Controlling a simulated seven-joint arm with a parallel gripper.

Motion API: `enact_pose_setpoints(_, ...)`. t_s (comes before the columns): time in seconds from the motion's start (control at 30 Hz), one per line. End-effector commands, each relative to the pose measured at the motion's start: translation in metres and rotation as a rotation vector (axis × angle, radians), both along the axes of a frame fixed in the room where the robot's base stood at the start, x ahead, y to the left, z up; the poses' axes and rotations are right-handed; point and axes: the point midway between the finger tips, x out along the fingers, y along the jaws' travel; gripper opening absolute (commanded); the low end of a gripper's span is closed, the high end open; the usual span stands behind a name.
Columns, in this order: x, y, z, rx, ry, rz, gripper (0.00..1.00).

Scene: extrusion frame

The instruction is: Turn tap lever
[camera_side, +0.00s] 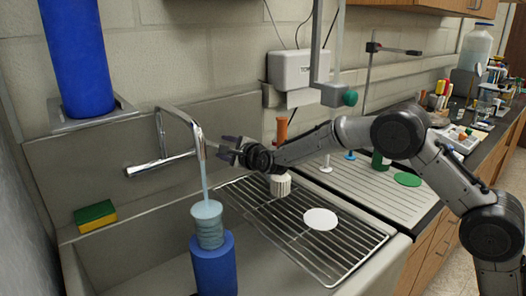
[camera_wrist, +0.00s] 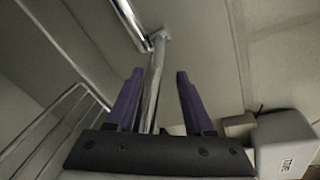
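The chrome tap (camera_side: 185,118) is on the wall side of the sink, with a curved spout and a horizontal body (camera_side: 160,163). A pale blue stream (camera_side: 204,178) runs from it into a ribbed, translucent blue vessel (camera_side: 208,224). My gripper (camera_side: 226,150) is just right of the tap, its purple fingers pointing towards it. In the wrist view my gripper (camera_wrist: 158,90) is open, with a thin chrome bar (camera_wrist: 153,80) between the two fingers. Gaps show beside the bar. I cannot tell for sure whether this bar is the lever.
The vessel stands on a blue cylinder (camera_side: 214,265) in the sink. A wire rack (camera_side: 290,236) holds a white disc (camera_side: 320,219). A yellow-green sponge (camera_side: 95,215) lies at left. A metal arm with a green knob (camera_side: 350,97) hangs above my arm. A white box (camera_wrist: 285,140) is at right in the wrist view.

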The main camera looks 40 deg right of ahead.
Motion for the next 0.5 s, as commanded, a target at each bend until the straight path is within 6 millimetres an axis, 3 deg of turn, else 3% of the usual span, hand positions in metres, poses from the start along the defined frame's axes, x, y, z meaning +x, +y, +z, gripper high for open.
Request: enact_pose_setpoints(0.5,0.005,-0.014,0.000,-0.004,0.001,0.130,0.52)
